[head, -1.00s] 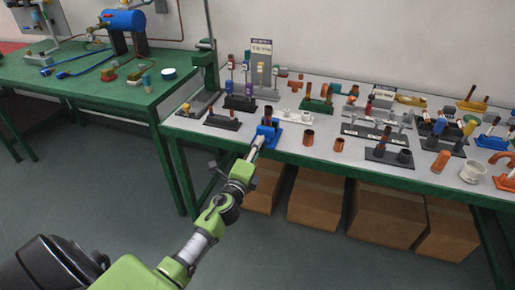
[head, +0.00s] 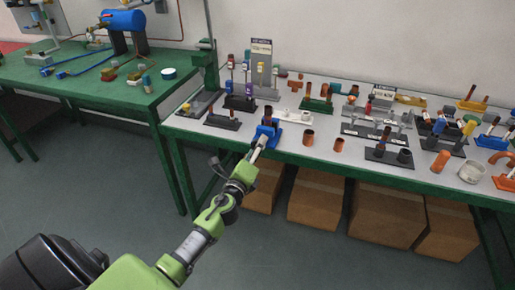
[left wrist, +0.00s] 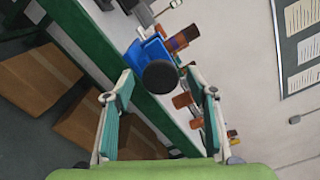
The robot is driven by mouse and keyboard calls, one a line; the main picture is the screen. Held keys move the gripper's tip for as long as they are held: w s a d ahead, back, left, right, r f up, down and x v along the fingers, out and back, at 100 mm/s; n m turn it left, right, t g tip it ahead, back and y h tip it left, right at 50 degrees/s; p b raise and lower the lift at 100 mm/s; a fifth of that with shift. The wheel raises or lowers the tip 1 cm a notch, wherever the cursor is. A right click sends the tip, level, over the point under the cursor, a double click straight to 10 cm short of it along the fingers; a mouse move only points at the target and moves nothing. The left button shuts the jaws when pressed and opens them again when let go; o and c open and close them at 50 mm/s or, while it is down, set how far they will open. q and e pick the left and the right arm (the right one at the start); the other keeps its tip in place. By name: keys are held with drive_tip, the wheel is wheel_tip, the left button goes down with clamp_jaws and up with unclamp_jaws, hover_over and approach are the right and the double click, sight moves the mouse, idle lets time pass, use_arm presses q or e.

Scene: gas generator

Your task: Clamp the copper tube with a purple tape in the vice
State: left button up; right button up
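A blue vice (head: 268,132) stands at the front edge of the right table. A copper tube (head: 268,114) stands upright in it; a dark band shows on it, but I cannot tell if it is purple tape. In the left wrist view the blue vice (left wrist: 148,58) has a round black knob (left wrist: 160,77) facing me, and the copper tube (left wrist: 185,38) sticks out beyond. My left gripper (head: 259,146) is at the front of the vice. Its fingers (left wrist: 161,88) are open, one on either side of the knob and apart from it. My right gripper is not in view.
Copper fittings (head: 308,137) stand to the right of the vice. A black holder (head: 222,122) and a white holder (head: 292,115) are close by. A green stand (head: 205,75) rises at the table's left end. Cardboard boxes (head: 316,200) sit below.

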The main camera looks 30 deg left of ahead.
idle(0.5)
use_arm(q)
drive_tip(key=n, duration=0.5)
drive_tip(key=shift+n+b, duration=0.4)
drive_tip(key=c, duration=1.1)
drive_tip(key=m, duration=0.3)
